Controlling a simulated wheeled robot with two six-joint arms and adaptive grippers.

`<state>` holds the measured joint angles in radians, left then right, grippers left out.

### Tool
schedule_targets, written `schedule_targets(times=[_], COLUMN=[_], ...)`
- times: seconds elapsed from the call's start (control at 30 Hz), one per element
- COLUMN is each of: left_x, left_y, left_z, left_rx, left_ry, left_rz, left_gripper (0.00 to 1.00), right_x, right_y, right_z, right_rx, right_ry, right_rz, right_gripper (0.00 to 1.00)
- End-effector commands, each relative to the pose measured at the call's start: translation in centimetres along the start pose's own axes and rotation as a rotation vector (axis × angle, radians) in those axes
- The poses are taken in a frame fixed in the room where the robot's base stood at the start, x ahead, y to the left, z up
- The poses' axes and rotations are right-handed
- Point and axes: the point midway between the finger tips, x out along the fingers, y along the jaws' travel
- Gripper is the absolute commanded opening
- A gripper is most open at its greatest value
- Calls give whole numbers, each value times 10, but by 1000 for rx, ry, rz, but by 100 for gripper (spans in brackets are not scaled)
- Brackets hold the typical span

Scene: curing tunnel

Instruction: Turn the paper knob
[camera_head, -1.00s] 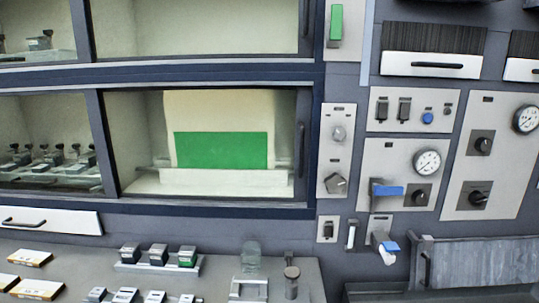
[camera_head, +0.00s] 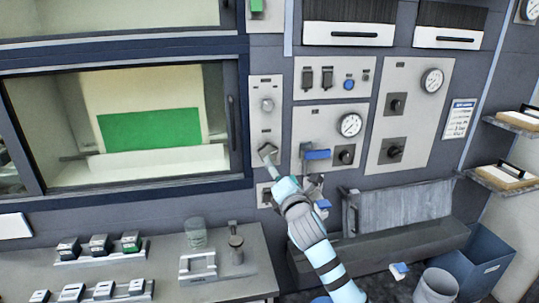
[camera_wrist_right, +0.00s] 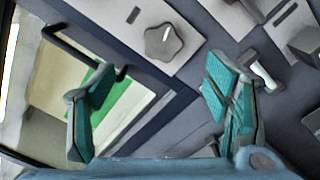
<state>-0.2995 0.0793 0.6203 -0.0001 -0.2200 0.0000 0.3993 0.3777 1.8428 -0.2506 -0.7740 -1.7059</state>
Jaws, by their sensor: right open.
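A narrow panel (camera_head: 265,125) right of the lower window carries a pale round knob (camera_head: 267,105) and, below it, a dark grey lobed knob (camera_head: 267,151). Their labels are too small to read, so I cannot tell from lettering which one is the paper knob. My right gripper (camera_head: 276,174) is just below the lobed knob. In the right wrist view my right gripper (camera_wrist_right: 160,110) is open and empty, its teal fingers wide apart. The lobed knob (camera_wrist_right: 165,42) shows there beyond the fingertips, above the gap between them, fully visible. My left gripper is not in view.
The window's handle (camera_head: 231,122) stands just left of the narrow panel. A bench (camera_head: 160,275) with metal blocks lies below left; a blue bin (camera_head: 478,262) stands lower right.

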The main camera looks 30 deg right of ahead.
Motion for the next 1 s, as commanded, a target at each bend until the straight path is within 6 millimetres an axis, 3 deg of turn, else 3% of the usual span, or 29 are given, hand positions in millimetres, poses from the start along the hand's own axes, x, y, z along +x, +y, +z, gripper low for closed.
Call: schedule_targets(times=[0.3,0.4,0.6,0.87,1.0], left_x=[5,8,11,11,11], left_y=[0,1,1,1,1], left_z=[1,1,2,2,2], left_rx=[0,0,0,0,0], left_ry=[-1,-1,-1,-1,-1], left_rz=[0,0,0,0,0], left_gripper=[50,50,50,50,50], right_x=[89,109,127,129,128], right_y=[-2,-2,-2,-2,-2], right_z=[-1,-2,-2,-2,-2], right_rx=[7,8,5,5,6], right_ry=[1,2,2,3,3], right_rz=[-3,-2,-1,-2,-2], right_gripper=[71,71,71,71,54])
